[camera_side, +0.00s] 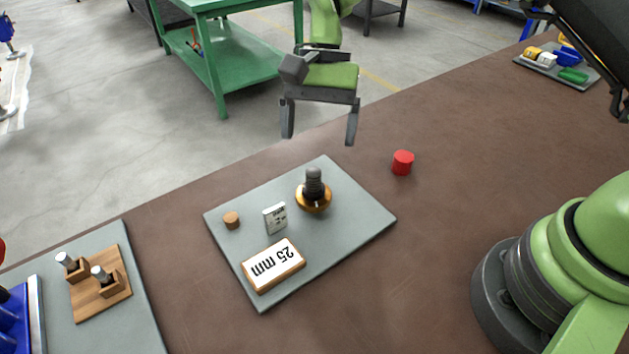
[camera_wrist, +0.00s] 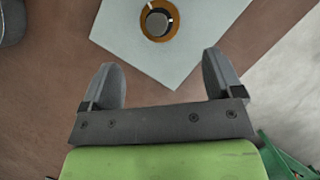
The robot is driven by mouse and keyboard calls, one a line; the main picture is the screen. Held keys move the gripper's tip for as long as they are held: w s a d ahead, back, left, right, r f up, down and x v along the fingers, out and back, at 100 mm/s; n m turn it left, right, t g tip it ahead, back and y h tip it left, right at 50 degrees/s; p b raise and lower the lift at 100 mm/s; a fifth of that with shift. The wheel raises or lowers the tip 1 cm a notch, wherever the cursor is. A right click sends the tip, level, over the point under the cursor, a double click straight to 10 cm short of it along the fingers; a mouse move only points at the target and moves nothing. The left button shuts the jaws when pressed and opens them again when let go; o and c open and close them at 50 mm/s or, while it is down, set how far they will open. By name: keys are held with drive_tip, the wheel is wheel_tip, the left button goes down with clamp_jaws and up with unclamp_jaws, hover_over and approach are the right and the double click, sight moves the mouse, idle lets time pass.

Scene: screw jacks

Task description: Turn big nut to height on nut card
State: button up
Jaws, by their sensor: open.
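A brass-coloured big nut (camera_side: 314,202) sits low around a dark upright threaded screw (camera_side: 313,180) on a grey plate (camera_side: 345,232). In the wrist view the nut (camera_wrist: 173,25) is an orange ring around the screw's round top (camera_wrist: 157,22), with a white mark on it. A small upright marked block (camera_side: 275,218) stands beside the nut. My gripper (camera_side: 319,138) is open and empty, above and behind the screw. In the wrist view its fingers (camera_wrist: 164,75) are spread, apart from the nut.
A small wooden cylinder (camera_side: 232,220) stands on the plate's left. A red cylinder (camera_side: 402,162) stands on the brown table, right of the plate. A wooden holder (camera_side: 102,285) with metal pieces is at left. A tray of coloured items (camera_side: 557,68) is at back right.

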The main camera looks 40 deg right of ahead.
sight(314, 184)
drive_tip(key=x, duration=0.9)
drive_tip(key=shift+f, duration=0.15)
drive_tip(key=shift+c, duration=0.2)
